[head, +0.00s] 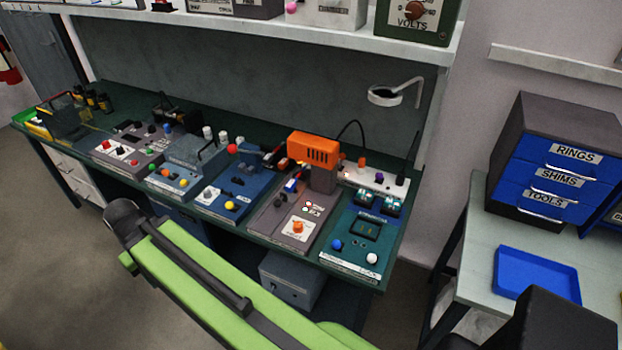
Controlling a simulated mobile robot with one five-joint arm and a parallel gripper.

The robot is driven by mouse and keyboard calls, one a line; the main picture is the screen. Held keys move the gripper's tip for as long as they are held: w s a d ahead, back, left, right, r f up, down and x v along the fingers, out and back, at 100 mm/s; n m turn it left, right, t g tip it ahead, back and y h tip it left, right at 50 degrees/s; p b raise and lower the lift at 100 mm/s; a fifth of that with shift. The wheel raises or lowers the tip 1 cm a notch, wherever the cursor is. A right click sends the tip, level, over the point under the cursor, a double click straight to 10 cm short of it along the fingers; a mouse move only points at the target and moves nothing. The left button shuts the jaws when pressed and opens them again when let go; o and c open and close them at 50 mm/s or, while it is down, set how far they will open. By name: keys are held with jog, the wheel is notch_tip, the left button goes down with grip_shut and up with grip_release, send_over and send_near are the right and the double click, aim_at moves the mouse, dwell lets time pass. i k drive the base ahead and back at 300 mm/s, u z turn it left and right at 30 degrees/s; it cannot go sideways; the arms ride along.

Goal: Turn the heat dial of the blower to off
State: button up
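The orange blower (313,148) sits on a grey stand at the back of the right part of the long workbench. In front of it is a grey-brown panel (270,217) with an orange dial (297,227) on a white label near the front edge. This looks like the heat dial, but its label and setting are too small to read. Two small marked indicators (307,207) sit just behind the dial. My green and black arm crosses the foreground below the bench. My gripper is not in view.
A teal panel (350,247) with a blue and a white knob is right of the dial panel. A blue panel (225,197) is left. A shelf (270,22) overhangs the bench. A side table (480,270) with a blue tray (537,275) and drawers (552,170) stands right.

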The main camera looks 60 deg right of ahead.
aim_at(298, 227)
jog(key=z, duration=1.55)
jog(key=k, duration=0.65)
jog(key=u, duration=0.05)
jog(key=i, duration=0.65)
jog(key=z, duration=0.05)
